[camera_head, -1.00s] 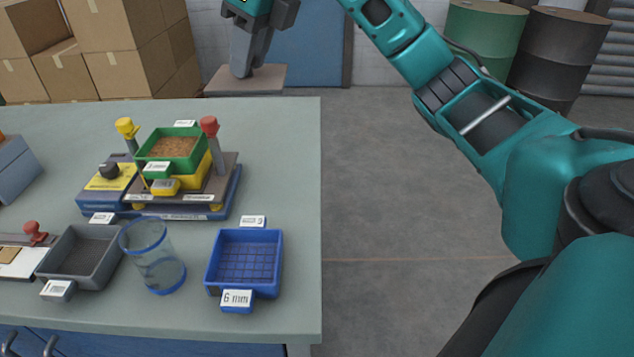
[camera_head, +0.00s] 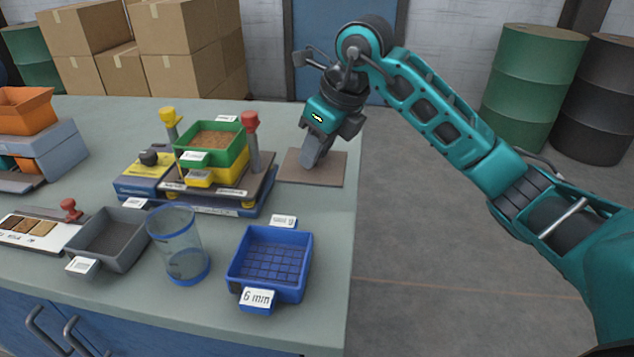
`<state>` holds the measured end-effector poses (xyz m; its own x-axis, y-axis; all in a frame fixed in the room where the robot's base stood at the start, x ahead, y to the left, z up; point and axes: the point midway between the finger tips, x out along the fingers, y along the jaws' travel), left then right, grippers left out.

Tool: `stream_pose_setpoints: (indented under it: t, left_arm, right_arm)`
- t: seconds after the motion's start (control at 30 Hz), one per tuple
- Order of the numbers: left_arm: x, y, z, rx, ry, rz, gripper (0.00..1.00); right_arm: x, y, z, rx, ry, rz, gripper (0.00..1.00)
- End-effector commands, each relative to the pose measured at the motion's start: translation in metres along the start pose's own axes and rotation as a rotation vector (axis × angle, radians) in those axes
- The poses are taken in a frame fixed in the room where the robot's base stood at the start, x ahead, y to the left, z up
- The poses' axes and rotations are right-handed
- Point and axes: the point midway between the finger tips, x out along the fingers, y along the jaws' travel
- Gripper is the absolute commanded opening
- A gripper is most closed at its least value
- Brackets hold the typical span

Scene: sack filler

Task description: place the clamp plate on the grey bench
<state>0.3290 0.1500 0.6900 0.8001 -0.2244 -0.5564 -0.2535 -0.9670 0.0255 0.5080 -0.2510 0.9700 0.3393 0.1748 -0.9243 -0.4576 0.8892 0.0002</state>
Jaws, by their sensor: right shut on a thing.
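The clamp plate (camera_head: 318,176) is a flat brown-grey square at the far right part of the grey bench (camera_head: 318,215). It lies level, close to the right edge of the bench top. I cannot tell whether it rests on the surface or is held just above it. My right gripper (camera_head: 314,162) points down and is shut on the plate; its fingers hide part of it. My left gripper is not in view.
Left of the plate stands a shaker base (camera_head: 262,198) with stacked green (camera_head: 236,160) and yellow sieves and red (camera_head: 250,122) and yellow knobs. In front are a blue 6 mm sieve (camera_head: 262,288), a clear cylinder (camera_head: 180,240) and a grey tray (camera_head: 118,262).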

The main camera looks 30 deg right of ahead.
Motion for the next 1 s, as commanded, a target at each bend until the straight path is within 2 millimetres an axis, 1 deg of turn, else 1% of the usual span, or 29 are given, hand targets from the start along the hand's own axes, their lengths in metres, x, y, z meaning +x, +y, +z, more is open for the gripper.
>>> stream_pose_setpoints:
  t: [0.03,0.07,0.27,0.5,0.57,0.77,0.9,0.93,1.0]
  left_arm:
    - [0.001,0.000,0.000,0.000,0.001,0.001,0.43]
    - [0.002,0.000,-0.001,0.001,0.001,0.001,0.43]
    - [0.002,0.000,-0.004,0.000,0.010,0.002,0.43]
    - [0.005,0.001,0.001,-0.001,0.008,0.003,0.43]
    - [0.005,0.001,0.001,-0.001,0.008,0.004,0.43]
    - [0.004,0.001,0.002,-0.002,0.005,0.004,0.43]
    - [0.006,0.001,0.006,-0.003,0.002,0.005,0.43]
    - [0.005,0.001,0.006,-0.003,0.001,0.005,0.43]
    - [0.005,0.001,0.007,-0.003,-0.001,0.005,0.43]
  right_arm:
    - [0.008,0.000,-0.004,0.000,0.000,0.001,0.00]
    - [0.011,0.000,-0.005,0.000,0.000,0.002,0.00]
    - [0.022,0.000,-0.009,0.000,-0.002,0.000,0.00]
    - [0.054,0.000,-0.022,0.000,-0.001,0.002,0.00]
    - [0.056,0.000,-0.023,-0.001,-0.003,0.000,0.00]
    - [0.055,0.000,-0.022,-0.001,-0.003,0.000,0.00]
    - [0.059,0.000,-0.024,-0.001,-0.002,-0.001,0.00]
    - [0.058,0.000,-0.024,0.000,-0.001,0.000,0.31]
    - [0.058,0.000,-0.024,0.000,-0.001,0.000,0.38]
